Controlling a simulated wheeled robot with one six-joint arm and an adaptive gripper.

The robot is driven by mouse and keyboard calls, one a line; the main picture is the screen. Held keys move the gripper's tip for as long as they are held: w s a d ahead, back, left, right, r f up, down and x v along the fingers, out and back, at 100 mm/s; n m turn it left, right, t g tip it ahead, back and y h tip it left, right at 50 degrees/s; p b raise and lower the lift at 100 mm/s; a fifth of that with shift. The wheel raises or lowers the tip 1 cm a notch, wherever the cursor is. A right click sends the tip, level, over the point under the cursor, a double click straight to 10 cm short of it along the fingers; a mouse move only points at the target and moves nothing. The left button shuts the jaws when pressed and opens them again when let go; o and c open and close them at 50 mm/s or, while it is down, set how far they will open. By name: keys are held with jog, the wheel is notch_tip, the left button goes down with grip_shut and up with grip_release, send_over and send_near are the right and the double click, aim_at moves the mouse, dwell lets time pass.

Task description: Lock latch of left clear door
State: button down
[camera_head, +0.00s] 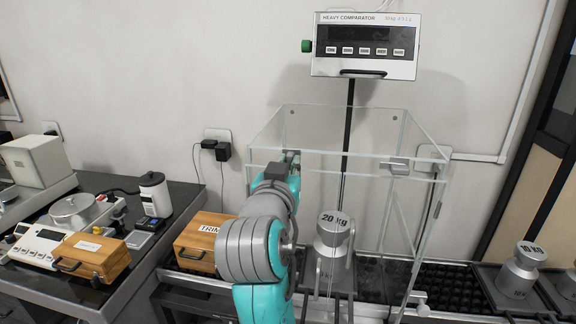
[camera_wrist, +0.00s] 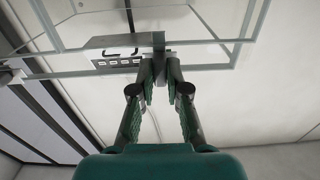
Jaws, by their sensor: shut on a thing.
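The clear glass case (camera_head: 372,128) stands at the middle of the table, with its front top rail towards me. A small grey latch (camera_wrist: 158,41) sits at this rail and shows between and just above my fingertips in the wrist view. My gripper (camera_wrist: 160,68) has its fingers drawn together at the tips, shut on the latch. In the head view my gripper (camera_head: 289,158) is at the upper left front of the case, largely hidden by my arm. The left clear door is mostly hidden behind my arm. Another grey latch (camera_head: 397,166) is on the right of the rail.
A 20 kg weight (camera_head: 333,232) stands inside the case. A 10 kg weight (camera_head: 521,268) stands to the right. The comparator display (camera_head: 364,46) is above the case. A wooden box (camera_head: 197,238) stands left of my arm, and another wooden box (camera_head: 92,257) is on the left table.

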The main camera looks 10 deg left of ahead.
jog(key=shift+f, duration=0.1)
dwell(0.3)
jog(key=c, duration=1.2)
grip_release()
jog(key=shift+o, duration=0.2)
jog(key=s, duration=1.2)
jog(key=shift+a, duration=0.2)
